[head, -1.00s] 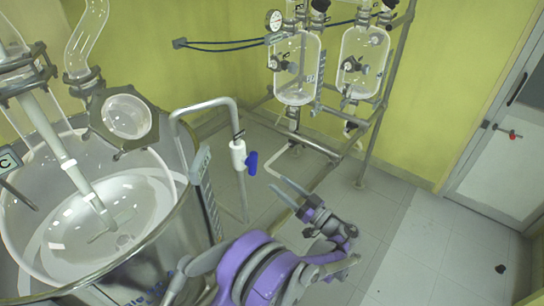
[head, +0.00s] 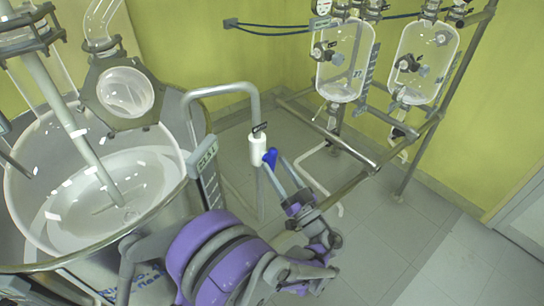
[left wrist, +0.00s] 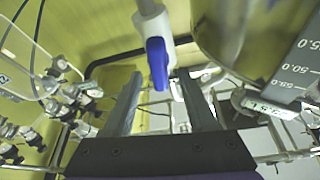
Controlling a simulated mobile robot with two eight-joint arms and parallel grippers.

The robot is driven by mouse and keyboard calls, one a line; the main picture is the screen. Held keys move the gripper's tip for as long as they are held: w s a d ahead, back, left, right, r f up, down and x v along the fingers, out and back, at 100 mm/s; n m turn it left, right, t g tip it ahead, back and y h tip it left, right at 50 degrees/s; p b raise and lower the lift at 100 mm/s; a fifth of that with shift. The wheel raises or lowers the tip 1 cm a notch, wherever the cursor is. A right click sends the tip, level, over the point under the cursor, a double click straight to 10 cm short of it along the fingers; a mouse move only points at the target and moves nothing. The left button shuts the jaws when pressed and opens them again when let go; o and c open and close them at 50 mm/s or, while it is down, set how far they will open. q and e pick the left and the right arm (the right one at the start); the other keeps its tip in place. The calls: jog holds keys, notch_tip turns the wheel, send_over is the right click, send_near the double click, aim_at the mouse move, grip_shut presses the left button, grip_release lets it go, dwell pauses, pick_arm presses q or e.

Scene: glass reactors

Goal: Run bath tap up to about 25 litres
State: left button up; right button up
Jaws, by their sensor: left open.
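The bath tap has a white body (head: 257,148) on a bent metal pipe (head: 225,90), with a blue handle (head: 270,157). My left gripper (head: 279,163) is open, its fingertips close to the handle. In the left wrist view the handle (left wrist: 157,62) shows between the two open fingers (left wrist: 160,76); I cannot tell whether either finger touches it. The steel bath (head: 160,225) stands at the left with a glass vessel (head: 30,170) inside. A graduated scale (head: 212,188) and a small readout label (head: 204,158) sit on its rim; the reading is too small to trust. My right gripper is not in view.
A metal frame (head: 445,120) carries two glass vessels (head: 345,60) (head: 425,65) at the back right. Its lower rail (head: 340,192) passes close to my left gripper. Grey floor (head: 375,235) is open at the lower right.

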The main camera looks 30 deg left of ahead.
aim_at(274, 163)
pick_arm(q)
jog(key=shift+x, duration=1.7)
grip_shut()
